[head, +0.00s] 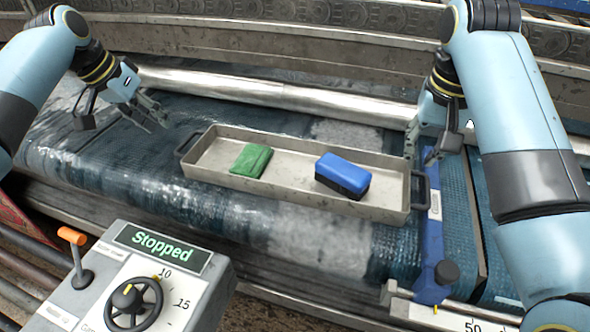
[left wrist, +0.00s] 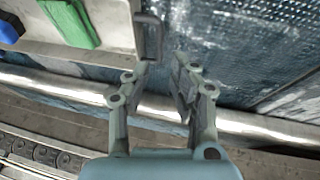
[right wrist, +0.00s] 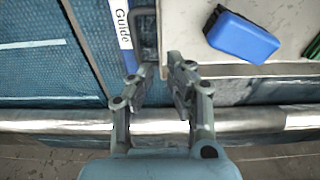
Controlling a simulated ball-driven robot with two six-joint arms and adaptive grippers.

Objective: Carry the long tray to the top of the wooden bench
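The long tray (head: 290,194) is grey metal with a dark handle at each end. My left gripper (head: 157,118) is open and empty, apart from the tray's left handle (head: 189,143); the left wrist view shows that handle (left wrist: 149,36) just beyond the fingertips. My right gripper (head: 420,158) is open by the tray's right end; the right wrist view shows the right handle (right wrist: 143,30) beyond its fingertips. Whether it touches is unclear. I see no wooden bench.
A blue guide bar (head: 431,235) stands close beside the tray's right handle. A control box (head: 150,275) reading "Stopped", with a handwheel and orange-topped lever, is at the front left. A shiny metal roller (head: 270,92) runs behind the tray.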

